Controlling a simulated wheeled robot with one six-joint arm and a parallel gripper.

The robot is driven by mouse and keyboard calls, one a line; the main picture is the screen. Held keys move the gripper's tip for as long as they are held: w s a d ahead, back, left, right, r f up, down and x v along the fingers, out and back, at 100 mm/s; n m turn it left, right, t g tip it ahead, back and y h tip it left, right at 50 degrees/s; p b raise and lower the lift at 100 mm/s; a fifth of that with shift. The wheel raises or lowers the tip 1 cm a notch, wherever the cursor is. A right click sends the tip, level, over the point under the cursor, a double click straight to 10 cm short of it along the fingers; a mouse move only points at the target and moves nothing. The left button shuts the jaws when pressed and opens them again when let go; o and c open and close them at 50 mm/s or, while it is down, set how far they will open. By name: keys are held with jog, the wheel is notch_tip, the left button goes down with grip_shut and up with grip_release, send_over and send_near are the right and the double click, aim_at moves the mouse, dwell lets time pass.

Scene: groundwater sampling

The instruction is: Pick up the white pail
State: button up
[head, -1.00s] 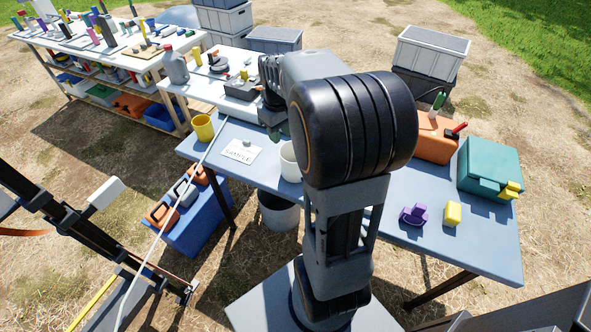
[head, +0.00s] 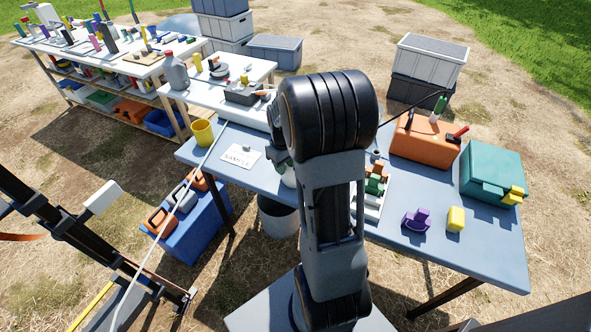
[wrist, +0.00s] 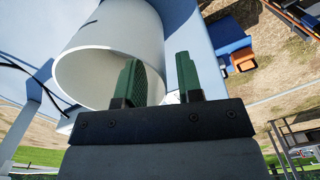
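The white pail (wrist: 112,45) fills the upper left of the wrist view, its open mouth facing the camera. In the head view the pail (head: 289,179) stands on the blue table (head: 395,255), mostly hidden behind my arm. My gripper (wrist: 160,72) is open at the pail's rim, with its two green fingers apart. The left finger overlaps the mouth, and the right finger shows just outside the wall. The wall lies between them in the picture; I cannot tell whether either finger touches it.
A larger pale bucket (head: 277,214) stands under the table. A yellow cup (head: 203,132) and a SAMPLE card (head: 241,157) are to the left. An orange case (head: 425,140), a teal case (head: 490,173), a purple object (head: 416,220) and a yellow block (head: 455,219) are to the right.

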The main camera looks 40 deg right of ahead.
jog(key=shift+f, duration=1.2)
grip_shut()
